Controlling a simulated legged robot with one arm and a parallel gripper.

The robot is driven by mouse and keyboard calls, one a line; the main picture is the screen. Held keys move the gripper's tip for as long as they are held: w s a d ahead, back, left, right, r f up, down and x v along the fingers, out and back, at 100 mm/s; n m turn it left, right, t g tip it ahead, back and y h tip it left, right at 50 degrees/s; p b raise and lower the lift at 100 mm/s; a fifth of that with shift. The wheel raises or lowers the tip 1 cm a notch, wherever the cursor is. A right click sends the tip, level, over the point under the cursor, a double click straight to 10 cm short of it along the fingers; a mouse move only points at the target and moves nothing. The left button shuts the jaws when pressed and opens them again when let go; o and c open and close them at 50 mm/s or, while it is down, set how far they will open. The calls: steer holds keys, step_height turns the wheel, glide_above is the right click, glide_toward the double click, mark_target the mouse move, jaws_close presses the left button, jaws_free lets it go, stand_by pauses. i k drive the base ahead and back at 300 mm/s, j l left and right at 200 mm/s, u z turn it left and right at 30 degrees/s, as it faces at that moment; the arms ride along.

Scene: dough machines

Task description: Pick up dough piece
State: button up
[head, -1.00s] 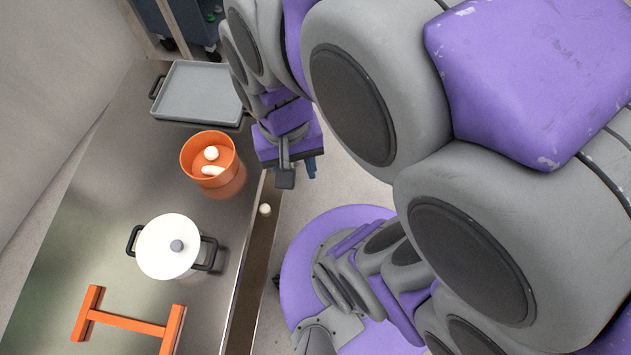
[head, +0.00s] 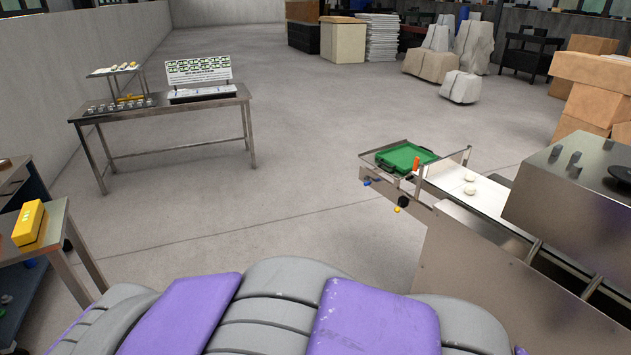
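Two small pale dough pieces, one nearer (head: 469,190) and one farther (head: 470,177), lie on the white conveyor belt (head: 492,199) at the right. The belt comes out of a steel machine (head: 570,200). A green tray (head: 405,157) lies at the left end of the belt. My gripper is out of view. Only purple and grey links of my own arm show along the bottom edge, well apart from the dough.
A steel table (head: 170,109) with small items and a sign stands at the back left. A yellow box (head: 30,222) sits on a table at the left edge. Cardboard boxes (head: 590,88) stand at the far right. The floor (head: 300,150) between is clear.

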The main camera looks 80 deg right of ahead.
mark_target(471, 176)
steer(key=z, duration=3.25)
steer(key=i+z, duration=0.1)
steer(key=z, duration=0.3)
steer(key=i+j, duration=0.15)
steer(key=i, duration=0.5)
steer(key=i+j, duration=0.1)
steer(key=i, duration=0.55)
steer(key=i+j, duration=0.15)
steer(key=i, duration=0.45)
steer(key=i+l, duration=0.3)
steer(key=i, duration=0.25)
